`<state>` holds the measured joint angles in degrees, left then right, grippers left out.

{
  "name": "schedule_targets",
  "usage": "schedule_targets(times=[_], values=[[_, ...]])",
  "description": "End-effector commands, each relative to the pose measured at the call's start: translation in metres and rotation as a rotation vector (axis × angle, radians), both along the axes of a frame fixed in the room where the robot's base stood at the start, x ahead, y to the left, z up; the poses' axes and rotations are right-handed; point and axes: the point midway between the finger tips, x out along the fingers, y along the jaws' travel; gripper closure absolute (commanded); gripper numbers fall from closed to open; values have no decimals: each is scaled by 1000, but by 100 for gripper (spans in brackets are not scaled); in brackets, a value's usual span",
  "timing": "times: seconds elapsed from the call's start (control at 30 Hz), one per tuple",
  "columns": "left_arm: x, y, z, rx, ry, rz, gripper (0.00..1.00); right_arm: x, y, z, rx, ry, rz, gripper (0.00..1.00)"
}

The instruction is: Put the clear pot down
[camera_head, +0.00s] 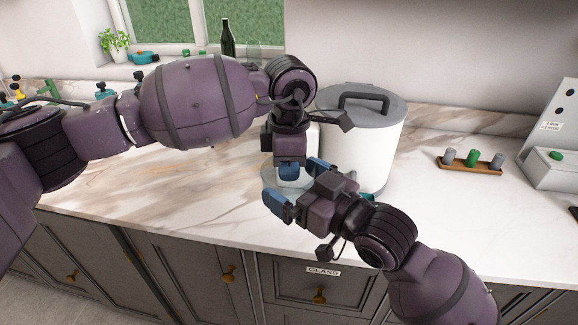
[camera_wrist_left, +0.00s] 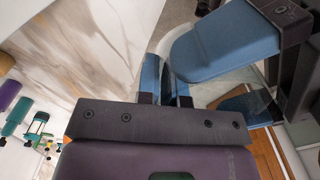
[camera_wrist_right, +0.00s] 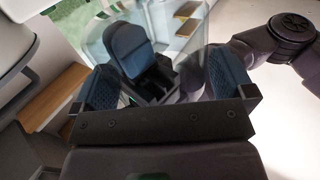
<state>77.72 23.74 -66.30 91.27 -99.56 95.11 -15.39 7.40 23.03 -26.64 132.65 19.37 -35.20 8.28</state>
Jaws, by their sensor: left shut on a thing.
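The clear pot (camera_head: 271,178) is on or just above the marble counter, left of the large white bin; my grippers hide most of it. Whether its base touches the counter cannot be told. Its see-through wall also shows in the right wrist view (camera_wrist_right: 98,45). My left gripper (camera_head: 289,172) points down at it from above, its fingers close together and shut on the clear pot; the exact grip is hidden. My right gripper (camera_head: 298,187) is open, its fingers spread at the near side of the pot, very close to the left gripper.
The white bin (camera_head: 356,150) with a grey lid stands close on the right. A wooden tray (camera_head: 470,167) with small coloured cylinders lies farther right. A dark bottle (camera_head: 227,40) stands by the window. The counter (camera_head: 190,200) is bare at front left. A drawer reads GLASS (camera_head: 323,271).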

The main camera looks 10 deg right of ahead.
Motion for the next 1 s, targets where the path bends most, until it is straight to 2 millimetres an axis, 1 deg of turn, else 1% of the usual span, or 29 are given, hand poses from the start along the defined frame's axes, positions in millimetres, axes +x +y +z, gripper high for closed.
schedule_targets(times=[0.17, 0.4, 0.5, 0.67, 0.77, 0.87, 0.97, 1.0], values=[[2, 0, 1, -1, -4, 4, 100, -15, -11, -1, -1, 2, 2, 0], [1, 0, 1, 0, -3, 3, 100, -43, -35, -1, 0, 4, 1, 0], [1, 0, 1, 0, -2, 2, 100, -50, -42, -1, -1, 3, 0, 0], [1, 0, 0, 0, -1, 1, 100, -57, -48, -3, 1, 8, -2, 0], [0, 0, 0, 0, -1, 1, 100, -63, -51, -13, 13, 41, -13, 0], [0, 0, 0, 0, -1, 1, 100, -69, -57, -31, 45, 102, -50, 0], [0, 0, 0, 0, -1, 1, 100, -70, -73, -68, 72, 197, -135, 0], [0, 0, 0, 0, -1, 1, 100, -71, -81, -85, 77, 233, -175, 0]])
